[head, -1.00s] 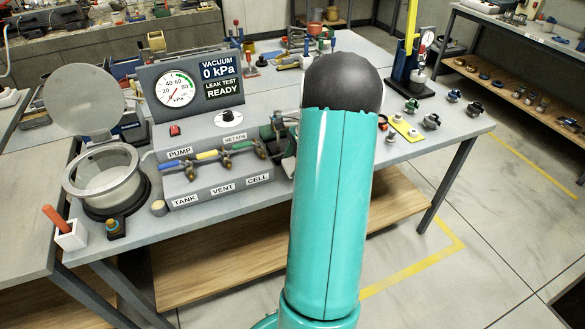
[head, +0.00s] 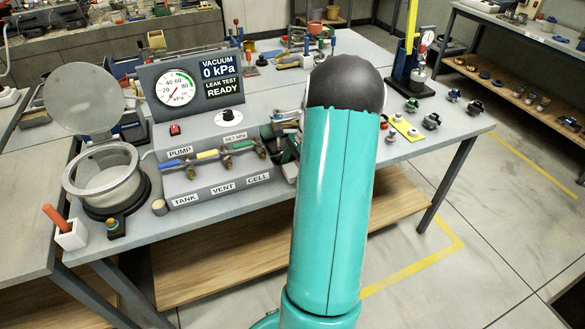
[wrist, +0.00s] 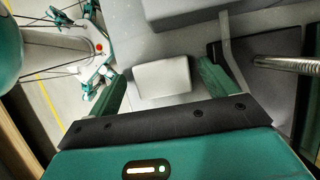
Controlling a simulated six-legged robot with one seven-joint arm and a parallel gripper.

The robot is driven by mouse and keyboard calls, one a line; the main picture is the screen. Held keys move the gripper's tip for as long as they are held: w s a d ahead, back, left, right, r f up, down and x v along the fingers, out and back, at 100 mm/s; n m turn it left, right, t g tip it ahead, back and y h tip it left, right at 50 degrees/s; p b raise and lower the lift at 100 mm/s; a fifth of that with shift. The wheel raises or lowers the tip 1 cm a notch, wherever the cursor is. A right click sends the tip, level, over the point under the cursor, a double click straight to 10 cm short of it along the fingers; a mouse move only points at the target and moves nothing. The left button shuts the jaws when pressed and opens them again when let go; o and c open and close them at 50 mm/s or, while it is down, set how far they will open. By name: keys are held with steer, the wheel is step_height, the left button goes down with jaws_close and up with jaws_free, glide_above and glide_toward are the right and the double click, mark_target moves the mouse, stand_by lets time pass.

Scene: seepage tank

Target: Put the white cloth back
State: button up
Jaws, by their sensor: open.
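A folded, pale block-shaped piece that looks like the white cloth (wrist: 163,82) lies on the grey bench top in the wrist view. My gripper (wrist: 164,74) is open, with one teal finger to the left of the cloth and one to the right. There is a gap on each side, so the fingers do not touch it. How high the fingertips are above the bench is hard to tell. In the head view my arm hides most of the gripper, and I cannot make out the cloth there.
The console (head: 216,185) with its valves stands left of my arm. A glass-walled chamber (head: 104,180) with a raised lid is further left. A metal rod (wrist: 288,63) over a dark base lies right of my gripper in the wrist view. Small fittings (head: 432,121) stand at the bench's right.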

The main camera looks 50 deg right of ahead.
steer(key=v, duration=1.2)
steer(key=w+a+r+n+h, duration=0.1)
steer(key=w+a+r+n, duration=0.35)
steer(key=a, duration=0.55)
steer(key=s+a+r+n+h, duration=0.1)
steer(key=a+r+n, duration=0.25)
steer(key=a, duration=0.45)
steer(key=a+r+n+h, duration=0.15)
steer(key=a+n, duration=0.25)
steer(key=a, duration=0.5)
steer(key=s+a+r+n, duration=0.1)
steer(key=a+r+n, duration=0.25)
steer(key=a, duration=0.45)
steer(key=s+a+f+n+t, duration=0.1)
steer(key=s+a+n+t, duration=0.2)
steer(key=s+a+n, duration=0.4)
steer(key=a+n, duration=0.1)
steer(key=a, duration=0.2)
steer(key=shift+s+a+f+n, duration=0.3)
steer(key=shift+f+n, duration=0.05)
steer(key=shift+f, duration=0.05)
